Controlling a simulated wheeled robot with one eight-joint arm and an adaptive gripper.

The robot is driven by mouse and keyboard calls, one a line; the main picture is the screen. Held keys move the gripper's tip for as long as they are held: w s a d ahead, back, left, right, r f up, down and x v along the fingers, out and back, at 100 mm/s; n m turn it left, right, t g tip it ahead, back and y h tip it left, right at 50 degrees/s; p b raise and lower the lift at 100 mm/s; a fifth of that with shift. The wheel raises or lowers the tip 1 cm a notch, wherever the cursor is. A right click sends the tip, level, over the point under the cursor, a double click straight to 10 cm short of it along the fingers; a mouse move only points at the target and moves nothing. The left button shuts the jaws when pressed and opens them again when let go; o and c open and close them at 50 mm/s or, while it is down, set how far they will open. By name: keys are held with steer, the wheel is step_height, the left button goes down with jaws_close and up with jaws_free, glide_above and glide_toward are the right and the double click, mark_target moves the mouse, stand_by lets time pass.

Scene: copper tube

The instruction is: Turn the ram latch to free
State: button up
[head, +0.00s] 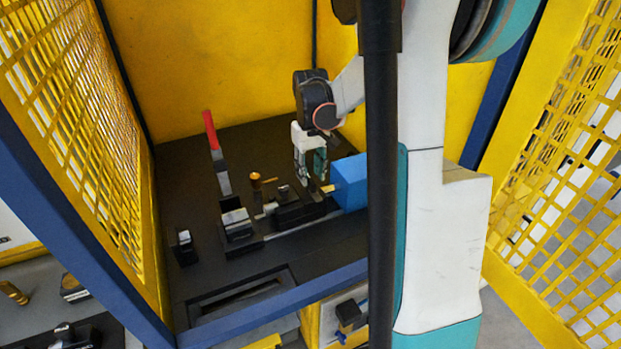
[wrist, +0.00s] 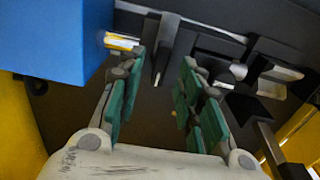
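My gripper (head: 313,180) points down over the black fixture, just left of a blue block (head: 350,182). In the wrist view my gripper (wrist: 163,75) is open, with its green-padded fingers apart. A dark grey upright bar (wrist: 165,45) shows between the fingertips; no contact is clear. I cannot tell for certain whether this bar is the ram latch. A short yellow-and-pale piece (wrist: 122,41) sticks out of the blue block (wrist: 62,38) beside the left finger. It also shows in the head view (head: 328,188).
A lever with a red handle (head: 210,130) stands upright at the left. A brass knob (head: 256,180) and black clamp blocks (head: 237,225) sit along the fixture. Yellow walls and mesh panels (head: 75,110) enclose the dark bench. Bare bench lies at the back left.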

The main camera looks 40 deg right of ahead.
mark_target(310, 179)
step_height(310, 179, up, 9)
stand_by(0.3)
steer(key=shift+a+f, duration=0.1)
stand_by(0.4)
